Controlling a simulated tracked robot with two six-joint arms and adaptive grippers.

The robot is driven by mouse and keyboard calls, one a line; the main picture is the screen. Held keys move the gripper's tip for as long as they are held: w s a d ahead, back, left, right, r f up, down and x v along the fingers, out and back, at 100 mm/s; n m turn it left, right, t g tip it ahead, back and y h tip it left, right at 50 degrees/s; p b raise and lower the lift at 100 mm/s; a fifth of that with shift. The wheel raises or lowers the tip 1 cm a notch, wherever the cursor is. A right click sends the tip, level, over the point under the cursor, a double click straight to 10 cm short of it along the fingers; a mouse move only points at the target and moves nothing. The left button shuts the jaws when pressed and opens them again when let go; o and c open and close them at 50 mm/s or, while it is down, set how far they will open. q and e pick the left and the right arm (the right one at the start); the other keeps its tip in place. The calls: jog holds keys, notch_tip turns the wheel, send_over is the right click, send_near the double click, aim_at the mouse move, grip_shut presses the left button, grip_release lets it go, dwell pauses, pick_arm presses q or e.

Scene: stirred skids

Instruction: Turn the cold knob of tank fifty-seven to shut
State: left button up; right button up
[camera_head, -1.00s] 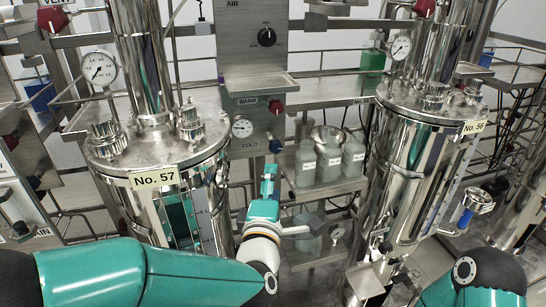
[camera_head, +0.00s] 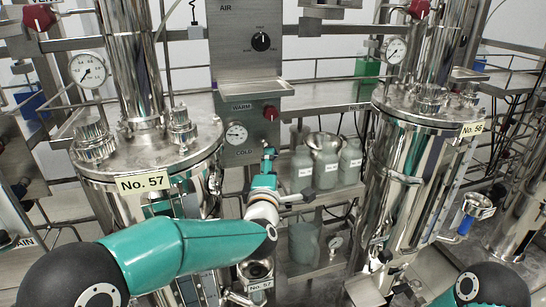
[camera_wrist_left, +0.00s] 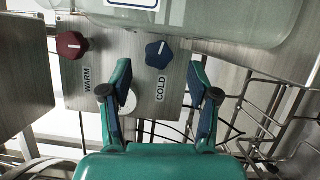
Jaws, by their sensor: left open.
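Tank No. 57 (camera_head: 150,205) is the steel vessel at the left in the head view. Its panel has a red warm knob (camera_head: 270,113) and, below it, a blue cold knob (camera_head: 269,151), partly hidden by my gripper. In the left wrist view the blue cold knob (camera_wrist_left: 158,54) has a white pointer line tilted off the picture's vertical, next to the COLD label. My left gripper (camera_wrist_left: 160,76) is open and empty; the knob shows just past and between its fingertips, with no contact visible. The red warm knob (camera_wrist_left: 72,45) is to the left there. My right gripper is out of view.
Bottles (camera_head: 302,168) and a metal jug (camera_head: 325,158) stand on a shelf right of the panel, near my left gripper. In the left wrist view a translucent container (camera_wrist_left: 220,22) is close above the cold knob. Tank No. 56 (camera_head: 410,190) stands at the right.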

pick_arm(q)
jog(key=shift+w+d, duration=0.2)
jog(key=shift+w, duration=2.2)
jog(key=shift+c, duration=0.2)
jog(key=c, duration=1.1)
jog(key=shift+s+f+m+g+y+p, duration=0.15)
jog(key=shift+m+g+p, duration=0.55)
jog(key=shift+m+p, duration=1.5)
jog(key=shift+w+r+m+g+y+p, duration=0.15)
jog(key=shift+m+g+p, duration=0.6)
jog(key=shift+p, duration=2.75)
jog(key=shift+s+f, duration=0.1)
jog(key=shift+f, duration=0.05)
